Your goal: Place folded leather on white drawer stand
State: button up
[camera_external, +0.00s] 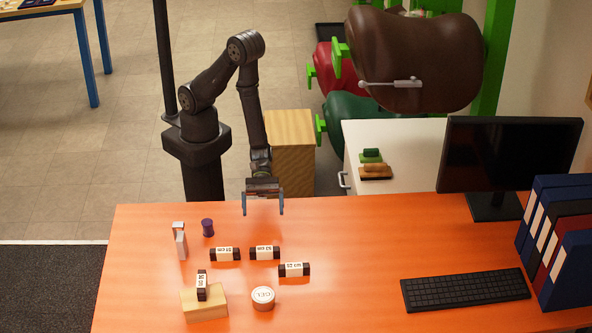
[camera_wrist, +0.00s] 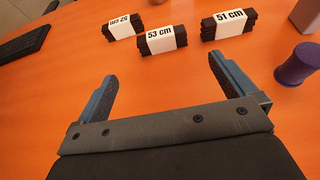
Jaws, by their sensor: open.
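Three dark folded leathers with white paper bands lie on the orange table (camera_external: 350,235). The one marked 51 cm (camera_external: 224,254) is also at the upper right of the wrist view (camera_wrist: 229,23). The one marked 53 cm (camera_wrist: 162,39) is in the middle there, and one that seems marked 52 cm (camera_wrist: 123,27) is to its left. The white drawer stand (camera_external: 415,150) is behind the table. My gripper (camera_external: 263,212) is open and empty above the table's back edge, apart from the leathers.
A purple spool (camera_external: 208,227), a grey-white object (camera_external: 180,243) and a round tin (camera_external: 263,297) stand near the leathers. Green and tan items (camera_external: 374,165) lie on the stand. A brown saddle (camera_external: 415,60) hangs behind it. A monitor (camera_external: 510,155), keyboard (camera_external: 465,289) and binders (camera_external: 555,235) fill the right.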

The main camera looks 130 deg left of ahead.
send_near(265, 254)
jog(key=x, duration=0.5)
jog(key=shift+f, duration=0.1)
jog(key=x, duration=0.5)
jog(key=shift+d+f, duration=0.1)
jog(key=shift+f, duration=0.15)
jog(key=c, duration=0.9)
jog(key=shift+r, duration=0.1)
